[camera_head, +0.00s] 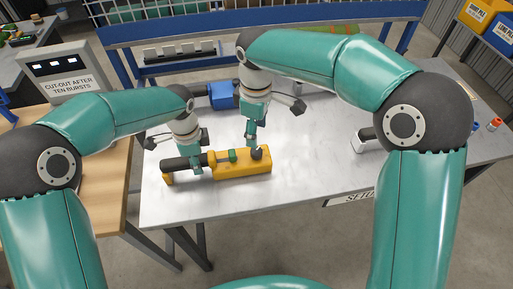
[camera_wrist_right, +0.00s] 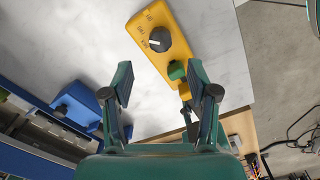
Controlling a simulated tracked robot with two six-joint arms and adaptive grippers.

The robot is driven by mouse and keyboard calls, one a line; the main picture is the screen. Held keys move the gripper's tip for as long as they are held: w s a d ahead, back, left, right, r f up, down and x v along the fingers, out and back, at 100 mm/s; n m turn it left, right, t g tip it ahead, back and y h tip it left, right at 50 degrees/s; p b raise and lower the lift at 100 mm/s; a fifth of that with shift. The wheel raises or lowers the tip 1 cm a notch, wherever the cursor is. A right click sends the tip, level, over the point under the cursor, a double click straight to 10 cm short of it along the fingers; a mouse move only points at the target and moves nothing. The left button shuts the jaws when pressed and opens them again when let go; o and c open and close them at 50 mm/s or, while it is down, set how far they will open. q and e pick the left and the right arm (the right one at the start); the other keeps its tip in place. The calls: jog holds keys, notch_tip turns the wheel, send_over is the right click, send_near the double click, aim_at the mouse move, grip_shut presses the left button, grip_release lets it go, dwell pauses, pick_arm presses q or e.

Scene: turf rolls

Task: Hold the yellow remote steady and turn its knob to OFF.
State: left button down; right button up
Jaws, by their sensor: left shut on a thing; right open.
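The yellow remote (camera_head: 240,168) lies on the grey-white table near its front left, with a black grip (camera_head: 176,163) at its left end. My left gripper (camera_head: 196,168) is shut on the remote near the grip. The dark knob (camera_wrist_right: 159,40) has a white pointer aimed toward the small labels beside it, which are too small to read surely. A green button (camera_wrist_right: 176,70) sits beside the knob. My right gripper (camera_head: 252,146) is open above the remote's knob end; in the right wrist view its fingers (camera_wrist_right: 160,82) are spread, with the knob beyond them, untouched.
A blue box-like device (camera_head: 222,95) stands behind the remote. A grey sign box (camera_head: 66,75) reading "CUT-OUT AFTER TEN BURSTS" is on the wooden table at left. A white-and-black device (camera_head: 360,143) stands at right. The table between is mostly clear.

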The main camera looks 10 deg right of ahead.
aim_at(257, 149)
pick_arm(q)
jog(key=shift+f, duration=0.15)
pick_arm(e)
notch_tip(257, 149, down, 8)
jog(key=shift+f, duration=0.2)
grip_shut()
pick_arm(q)
jog(key=shift+s, duration=0.1)
pick_arm(e)
jog(key=shift+m, duration=0.3)
jog(key=m, duration=0.4)
jog(key=shift+m, duration=2.1)
